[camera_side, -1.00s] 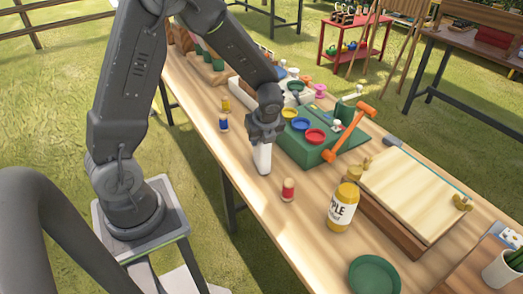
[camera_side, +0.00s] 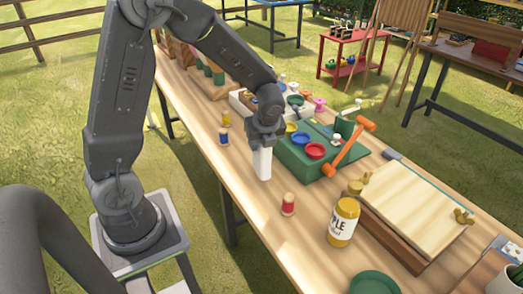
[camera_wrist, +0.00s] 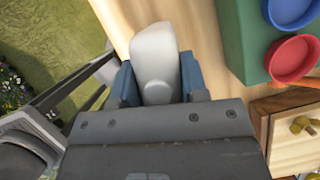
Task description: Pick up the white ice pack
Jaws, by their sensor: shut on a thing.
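The white ice pack (camera_side: 262,163) is upright in the side view, hanging from my gripper (camera_side: 264,147) over the near part of the wooden table. My gripper points down and is shut on its upper part. In the wrist view the pale, rounded pack (camera_wrist: 155,60) sits between the two blue fingers of my gripper (camera_wrist: 157,82). The gap between the pack's lower end and the table looks small, and its size is hard to tell.
A wooden board (camera_side: 413,203) lies beyond the jar. Bare tabletop (camera_side: 240,172) is left of the pack.

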